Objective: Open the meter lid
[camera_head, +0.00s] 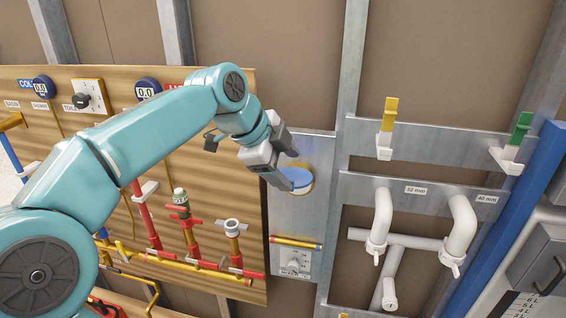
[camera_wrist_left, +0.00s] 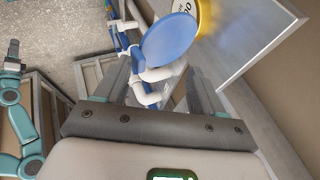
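The meter (camera_head: 304,190) is a round body with a yellow rim on a grey metal panel. Its blue lid (camera_head: 298,179) is a round disc. In the left wrist view the lid (camera_wrist_left: 168,40) stands at an angle off the meter (camera_wrist_left: 205,14), and part of the white dial shows beside it. My left gripper (camera_head: 293,170) is at the lid's left side, its fingers apart. In the left wrist view its two fingers (camera_wrist_left: 158,84) are spread, with the lid just beyond their tips; I cannot tell whether they touch. My right gripper (camera_wrist_left: 12,48) shows small at that view's left edge.
Red and yellow pipes with valves (camera_head: 183,205) run on the wooden board to the left. White drain pipes (camera_head: 382,220) stand to the right, below a yellow clip (camera_head: 390,112) and a green clip (camera_head: 521,127). A small switch box (camera_head: 292,262) sits below the meter.

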